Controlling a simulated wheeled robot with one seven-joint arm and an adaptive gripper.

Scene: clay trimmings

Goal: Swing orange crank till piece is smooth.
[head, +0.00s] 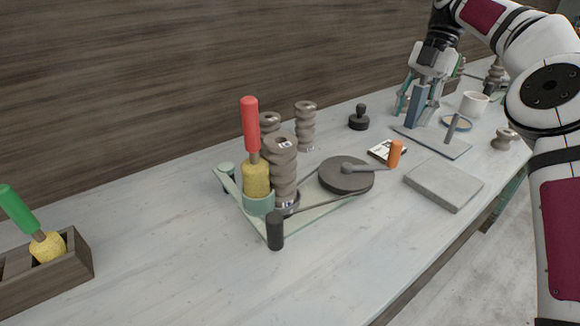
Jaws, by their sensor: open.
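The orange crank handle (394,154) stands upright at the end of a grey arm on the dark round wheel (345,176). The wheel sits on the pale green triangular base (305,224). The ridged grey clay piece (282,168) stands upright on the base, left of the wheel, with a belt running between them. A red-handled tool with a yellow sponge (256,178) stands in a green cup beside the piece. My gripper (413,108) is open at the back right, away from the crank. A blue block (418,108) shows by its fingers; contact is unclear.
A grey slab (443,186) lies right of the crank, and a small card (386,150) behind it. A grey tray (432,141) lies below my gripper, near a white mug (474,104). A wooden box (48,268) with a green-handled sponge stands front left. The left middle tabletop is clear.

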